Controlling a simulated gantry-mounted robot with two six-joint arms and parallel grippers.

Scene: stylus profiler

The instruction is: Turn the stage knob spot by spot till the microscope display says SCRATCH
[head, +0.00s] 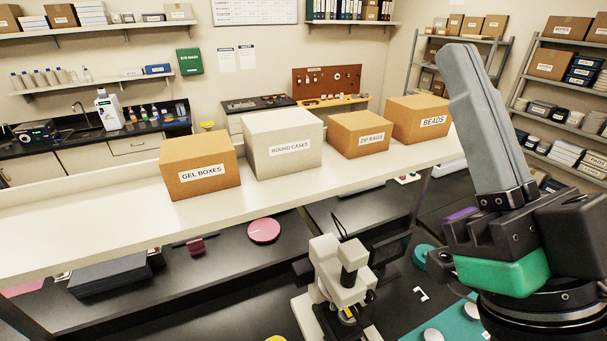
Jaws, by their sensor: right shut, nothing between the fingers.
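The white microscope (338,268) stands on the dark bench at the bottom middle, partly cut off by the lower edge. A small yellow spot shows at its stage (348,313). I cannot make out the stage knob, and I see no readable display text. My right gripper (460,52) is at the right, raised with its grey fingers pointing up, shut and empty. It is well apart from the microscope, up and to its right. My left gripper is not in view.
A white shelf (90,230) crosses above the bench, bearing the boxes GEL BOXES (200,158), ROUND CASES (270,128), ZIP BAGS (360,140) and BEADS (420,112). A pink disc (264,230) lies left of the microscope. A teal mat (450,325) with white round pieces lies right.

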